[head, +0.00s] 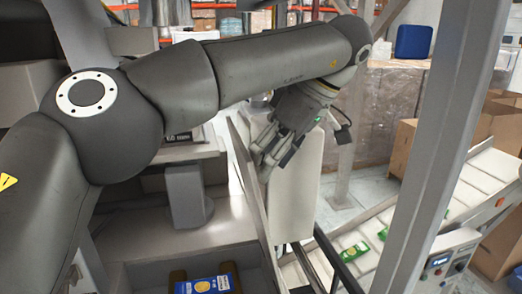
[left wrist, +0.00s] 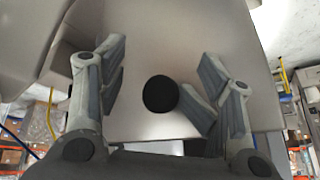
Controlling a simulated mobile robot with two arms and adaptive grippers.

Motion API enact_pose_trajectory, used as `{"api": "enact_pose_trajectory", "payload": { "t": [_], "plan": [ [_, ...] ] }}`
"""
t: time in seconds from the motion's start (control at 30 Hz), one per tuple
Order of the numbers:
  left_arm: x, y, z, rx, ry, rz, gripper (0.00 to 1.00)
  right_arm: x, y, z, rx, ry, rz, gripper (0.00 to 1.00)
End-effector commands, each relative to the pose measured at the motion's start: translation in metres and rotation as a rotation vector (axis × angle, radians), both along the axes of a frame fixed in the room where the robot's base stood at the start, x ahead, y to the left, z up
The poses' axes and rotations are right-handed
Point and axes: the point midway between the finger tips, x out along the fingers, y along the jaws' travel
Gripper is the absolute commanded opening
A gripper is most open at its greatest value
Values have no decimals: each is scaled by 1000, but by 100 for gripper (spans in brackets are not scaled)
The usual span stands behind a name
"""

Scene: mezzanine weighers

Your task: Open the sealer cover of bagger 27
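A pale upright panel (head: 296,190), which looks like the sealer cover, stands just below my left gripper in the head view. No bagger number is readable. In the left wrist view a pale panel (left wrist: 150,40) fills the middle, with a round black knob (left wrist: 160,94) on it. My left gripper (head: 268,148) reaches down at the panel's upper left edge. In the left wrist view its fingers (left wrist: 160,78) are apart, one on each side of the knob, with gaps showing. The head view does not show the knob. My right gripper is not in view.
A grey upright post (head: 440,150) stands right of the panel. Beyond it a conveyor (head: 480,180) carries green packs (head: 354,251), with a control box (head: 451,250) beside it. A blue pack (head: 205,285) lies in a bin at the bottom.

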Motion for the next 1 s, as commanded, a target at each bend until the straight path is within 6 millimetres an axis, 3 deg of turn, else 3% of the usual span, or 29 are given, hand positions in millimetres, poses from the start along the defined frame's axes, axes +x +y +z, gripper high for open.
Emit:
{"api": "enact_pose_trajectory", "payload": {
  "t": [0.37, 1.0],
  "plan": [
    [3, 2, 0, -4, -3, 1, 52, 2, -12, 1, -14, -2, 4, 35],
    [6, 8, 2, -4, -6, 7, 52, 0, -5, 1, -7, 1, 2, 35]
  ]
}}
